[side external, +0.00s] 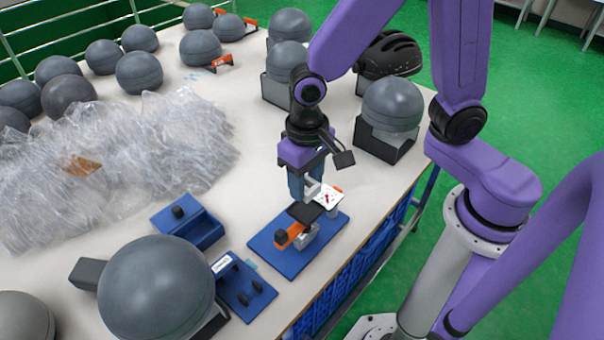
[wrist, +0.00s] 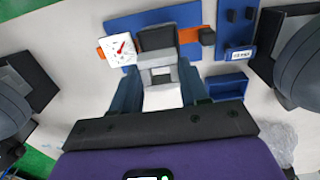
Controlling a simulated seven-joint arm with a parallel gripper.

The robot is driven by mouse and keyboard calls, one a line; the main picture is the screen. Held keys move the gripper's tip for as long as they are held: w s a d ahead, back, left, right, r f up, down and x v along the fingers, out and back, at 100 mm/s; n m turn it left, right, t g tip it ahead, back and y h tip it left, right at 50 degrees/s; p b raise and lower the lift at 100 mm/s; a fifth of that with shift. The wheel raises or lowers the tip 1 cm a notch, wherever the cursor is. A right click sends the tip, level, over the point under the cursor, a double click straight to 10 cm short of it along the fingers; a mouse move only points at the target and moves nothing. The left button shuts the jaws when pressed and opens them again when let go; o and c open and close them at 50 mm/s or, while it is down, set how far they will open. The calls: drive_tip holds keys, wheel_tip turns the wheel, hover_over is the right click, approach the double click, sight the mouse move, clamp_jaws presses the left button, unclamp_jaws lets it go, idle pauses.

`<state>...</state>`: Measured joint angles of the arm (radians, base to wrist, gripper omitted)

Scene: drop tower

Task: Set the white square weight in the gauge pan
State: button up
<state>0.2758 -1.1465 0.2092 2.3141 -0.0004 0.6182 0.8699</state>
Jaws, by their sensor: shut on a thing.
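The gauge stands on a blue base (side external: 276,249). It has an orange body (side external: 288,236), a white square dial with red marks (side external: 328,197) and a black pan (side external: 305,212). The pan also shows in the wrist view (wrist: 157,39), with the dial (wrist: 118,49) to its left. My gripper (side external: 305,190) is just above and behind the pan, pointing down. In the wrist view its blue fingers are shut on the white weight (wrist: 163,97), partly hidden by the fingers and grey parts. I cannot tell whether the weight touches the pan.
A blue tray (side external: 188,224) and a blue block with pegs (side external: 243,284) stand left of the gauge. A large grey ball (side external: 157,290) is at the front. Crumpled plastic (side external: 110,160) and more balls cover the left; a helmet (side external: 390,55) stands behind. The table edge is close on the right.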

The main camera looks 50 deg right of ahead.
sight(306, 210)
drive_tip(key=shift+f, duration=2.15)
drive_tip(key=shift+f, duration=1)
drive_tip(key=o, duration=0.9)
drive_tip(key=shift+r, duration=5.45)
drive_tip(key=s+d+r+n, duration=0.1)
drive_tip(key=s+d+n, duration=0.2)
drive_tip(key=s+n, duration=0.1)
drive_tip(key=s+d+r+n, duration=0.1)
drive_tip(key=s+d+n, duration=0.3)
drive_tip(key=s, duration=0.1)
drive_tip(key=s+d+n, duration=0.4)
drive_tip(key=shift+s+d+r+n, duration=0.1)
drive_tip(key=shift+s+r+n, duration=0.2)
drive_tip(key=shift+r, duration=0.1)
